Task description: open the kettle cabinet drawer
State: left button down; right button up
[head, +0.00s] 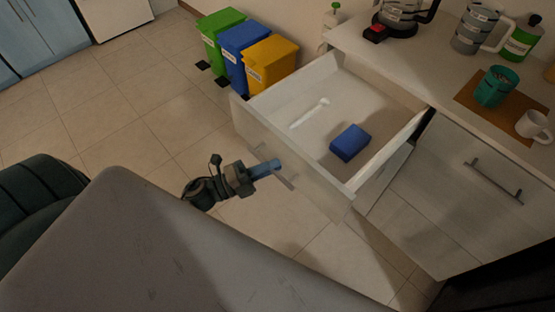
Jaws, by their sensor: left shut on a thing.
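The light wooden drawer (292,150) under the counter is pulled far out, and its inside shows. It holds a blue block (350,143) and a small white spoon-like thing (311,113). My left gripper (268,168) is at the drawer's front, shut on its metal handle (287,182); the fingers hide part of the handle. The kettle (400,12) stands on the counter above, partly cut off by the top edge. My right gripper is not in view.
The counter (425,65) bears a glass jug (472,30), a green bottle (521,40), a teal cup (493,87) and a white mug (533,125). Green, blue and yellow bins (270,62) stand behind the drawer. A dark green chair (40,195) is at left. Tiled floor is clear at left.

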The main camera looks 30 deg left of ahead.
pick_arm(q)
jog(key=shift+s, duration=0.2)
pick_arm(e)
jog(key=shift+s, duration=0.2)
pick_arm(q)
jog(key=c, duration=1.5)
grip_release()
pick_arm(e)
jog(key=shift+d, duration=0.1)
pick_arm(q)
jog(key=shift+a, duration=0.1)
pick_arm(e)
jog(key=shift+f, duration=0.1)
